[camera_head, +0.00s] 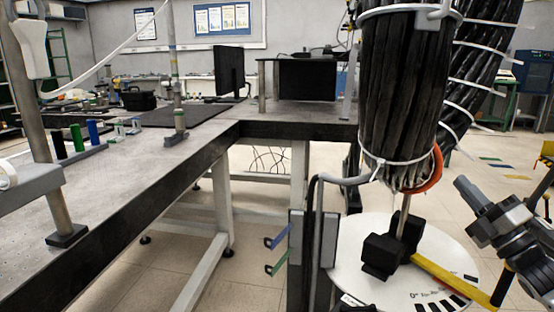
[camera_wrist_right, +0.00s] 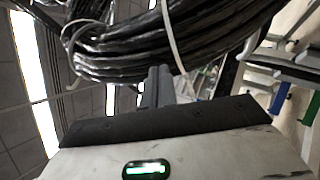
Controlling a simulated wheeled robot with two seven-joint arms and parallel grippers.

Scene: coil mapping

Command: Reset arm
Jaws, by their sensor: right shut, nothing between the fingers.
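My right gripper (camera_head: 466,190) comes in from the right edge of the head view, in front of and below the cable coils. In the right wrist view its dark fingers (camera_wrist_right: 156,86) are together with nothing between them. A black cable coil (camera_head: 402,90) with white ties hangs at the upper right of the head view; a second coil (camera_head: 478,65) is behind it. A coil (camera_wrist_right: 165,45) fills the top of the wrist view beyond the fingertips. Whether the fingertips touch it, I cannot tell. My left gripper is not in view.
A stand with a round white base (camera_head: 345,250) is below the coils, with a yellow bar (camera_head: 450,280) across it. Blue (camera_head: 277,237) and green (camera_head: 276,264) hooks stick out at its left. A long worktable (camera_head: 150,160) runs along the left. Floor between is clear.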

